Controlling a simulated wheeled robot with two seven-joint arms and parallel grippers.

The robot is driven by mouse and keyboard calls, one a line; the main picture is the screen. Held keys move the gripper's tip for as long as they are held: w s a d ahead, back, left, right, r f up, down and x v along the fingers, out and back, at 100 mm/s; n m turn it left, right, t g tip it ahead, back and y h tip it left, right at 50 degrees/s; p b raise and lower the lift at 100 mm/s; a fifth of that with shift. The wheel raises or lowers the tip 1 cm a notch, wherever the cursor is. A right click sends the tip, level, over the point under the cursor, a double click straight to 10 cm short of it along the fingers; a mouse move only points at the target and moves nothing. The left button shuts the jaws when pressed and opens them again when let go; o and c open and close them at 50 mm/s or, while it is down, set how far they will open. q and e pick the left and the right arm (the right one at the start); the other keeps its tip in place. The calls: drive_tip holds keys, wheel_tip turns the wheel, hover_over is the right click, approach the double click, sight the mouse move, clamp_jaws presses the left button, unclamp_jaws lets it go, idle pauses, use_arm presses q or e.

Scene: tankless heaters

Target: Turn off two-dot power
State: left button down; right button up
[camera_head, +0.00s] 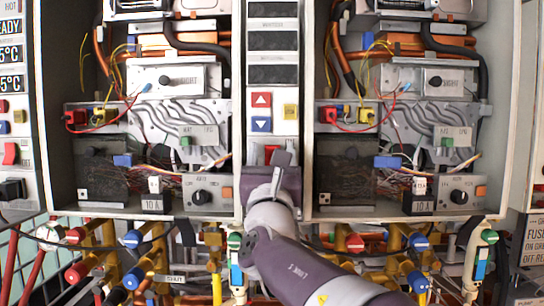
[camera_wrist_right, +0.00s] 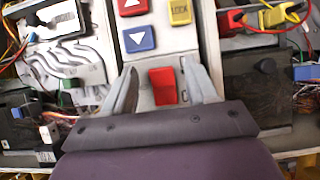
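A red rocker switch (camera_wrist_right: 162,86) sits low on the white centre control panel (camera_head: 285,139). In the head view the switch (camera_head: 270,151) shows just above my right gripper (camera_head: 272,160), which partly covers it. In the right wrist view my right gripper (camera_wrist_right: 161,76) is open, with one finger on each side of the switch and nothing held. I cannot tell whether the fingers touch the panel. The centre panel's displays (camera_head: 273,41) are dark. Another red rocker switch (camera_head: 10,153) is on the far left panel, whose displays are lit. I cannot make out any two-dot mark. My left gripper is not in view.
Above the switch are a red up button (camera_head: 261,100), a blue down button (camera_head: 261,124) and a yellow button (camera_head: 290,112). Open heater cabinets with wires and knobs flank the panel. Pipes and coloured valves (camera_head: 132,239) run below.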

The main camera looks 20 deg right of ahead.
drive_tip(key=b+v, duration=0.5)
drive_tip(key=v, duration=0.7)
drive_tip(key=shift+s, duration=0.3)
drive_tip(key=shift+a+f, duration=0.1)
drive_tip(key=shift+f, duration=0.05)
